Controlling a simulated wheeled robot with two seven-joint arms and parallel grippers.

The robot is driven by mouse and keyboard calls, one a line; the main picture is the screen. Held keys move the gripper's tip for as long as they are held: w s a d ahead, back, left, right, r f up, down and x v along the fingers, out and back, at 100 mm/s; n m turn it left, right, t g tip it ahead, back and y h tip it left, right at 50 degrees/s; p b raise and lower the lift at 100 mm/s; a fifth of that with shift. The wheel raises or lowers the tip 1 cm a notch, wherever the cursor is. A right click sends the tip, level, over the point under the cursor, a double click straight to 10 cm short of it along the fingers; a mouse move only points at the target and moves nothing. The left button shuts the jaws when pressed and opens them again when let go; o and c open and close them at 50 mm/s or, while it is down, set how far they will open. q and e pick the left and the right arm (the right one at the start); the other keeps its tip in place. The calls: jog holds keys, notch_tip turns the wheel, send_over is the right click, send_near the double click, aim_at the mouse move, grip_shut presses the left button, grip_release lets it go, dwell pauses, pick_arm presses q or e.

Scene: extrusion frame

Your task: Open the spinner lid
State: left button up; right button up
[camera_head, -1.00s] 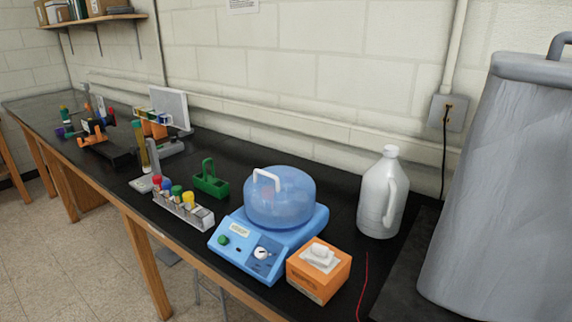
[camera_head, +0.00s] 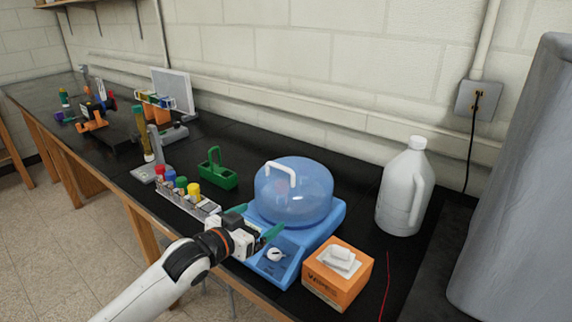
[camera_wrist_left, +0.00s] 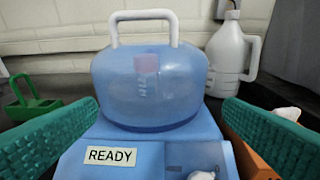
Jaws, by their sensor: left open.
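The blue spinner (camera_head: 325,232) stands on the black bench. Its translucent blue dome lid (camera_head: 305,200) sits on top with a white handle (camera_head: 283,167), and it looks shut. In the left wrist view the lid (camera_wrist_left: 150,90) and handle (camera_wrist_left: 143,15) are straight ahead, with a READY label (camera_wrist_left: 110,156) on the spinner's front. My left gripper (camera_head: 260,222) is open and empty, in front of the spinner at its left side. Its green fingers frame the lid in the left wrist view (camera_wrist_left: 158,130), apart from it. My right gripper is not in view.
An orange wipes box (camera_head: 335,278) stands right of the spinner, and a white jug (camera_head: 405,188) behind it. A tube rack (camera_head: 190,203) and a green carrier (camera_head: 216,170) are on the left. A large grey container (camera_head: 520,190) fills the far right.

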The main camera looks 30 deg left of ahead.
aim_at(279, 168)
pick_arm(q)
notch_tip(279, 168, up, 7)
jog(key=w+a+t, duration=0.2)
jog(key=shift+h, duration=0.3)
jog(key=w+p, duration=0.1)
jog(key=w, duration=0.2)
jog(key=w+p, duration=0.1)
jog(key=w, duration=0.3)
jog(key=w+p, duration=0.1)
jog(key=w, duration=0.2)
jog(key=shift+w+d, duration=0.3)
jog(key=shift+w, duration=0.75)
jog(key=shift+c, duration=0.4)
